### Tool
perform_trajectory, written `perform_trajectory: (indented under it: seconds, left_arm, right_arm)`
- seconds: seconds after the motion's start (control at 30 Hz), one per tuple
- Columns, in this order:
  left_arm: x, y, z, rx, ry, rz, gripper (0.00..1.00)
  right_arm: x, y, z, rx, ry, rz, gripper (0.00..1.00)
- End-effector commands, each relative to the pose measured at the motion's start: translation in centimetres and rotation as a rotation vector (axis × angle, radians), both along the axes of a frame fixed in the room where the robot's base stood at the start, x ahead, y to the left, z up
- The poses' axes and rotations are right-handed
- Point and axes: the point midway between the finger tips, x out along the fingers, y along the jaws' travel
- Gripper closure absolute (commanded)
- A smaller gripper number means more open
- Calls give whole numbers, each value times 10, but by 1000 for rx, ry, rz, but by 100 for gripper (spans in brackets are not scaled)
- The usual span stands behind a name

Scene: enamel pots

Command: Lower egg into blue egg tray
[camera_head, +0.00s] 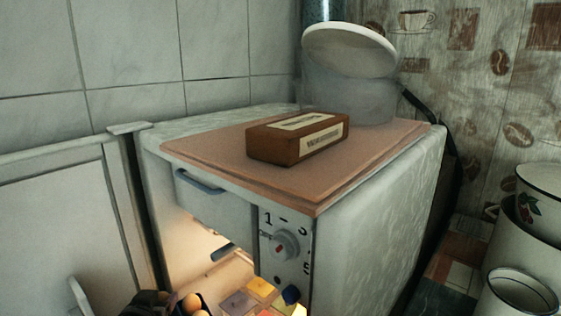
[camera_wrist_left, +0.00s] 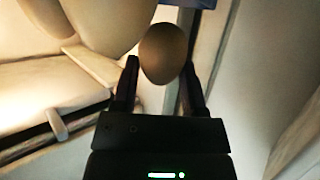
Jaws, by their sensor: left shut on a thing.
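My left gripper (camera_wrist_left: 160,68) is shut on an egg (camera_wrist_left: 163,53), which sits between its fingertips in the left wrist view. The egg looks brown and shaded there. In the head view the dark left gripper shows only at the bottom edge, with a pale orange egg (camera_head: 192,302) at its fingers and another rounded egg shape cut off just below. A blue patch at the top edge of the left wrist view is cut off, and I cannot tell whether it is the blue egg tray. My right gripper is not in view.
A white enamel stove (camera_head: 380,230) has a brown board (camera_head: 215,150) on top, with a brown box (camera_head: 297,138) and a grey pot (camera_head: 350,92) with a tilted lid. White enamel pots (camera_head: 515,260) stand at the right. Coloured tiles (camera_head: 258,287) show below the stove knob.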

Motion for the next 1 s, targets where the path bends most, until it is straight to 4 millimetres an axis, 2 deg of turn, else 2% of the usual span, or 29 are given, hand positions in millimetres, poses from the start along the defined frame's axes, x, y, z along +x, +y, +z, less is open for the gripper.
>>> perform_trajectory:
  seconds: [0.43, 1.0]
  left_arm:
    - [0, 0, -7, 0, 0, 0, 64]
    - [0, 0, -16, 0, 0, 0, 64]
  right_arm:
    - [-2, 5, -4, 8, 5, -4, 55]
    - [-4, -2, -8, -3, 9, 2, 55]
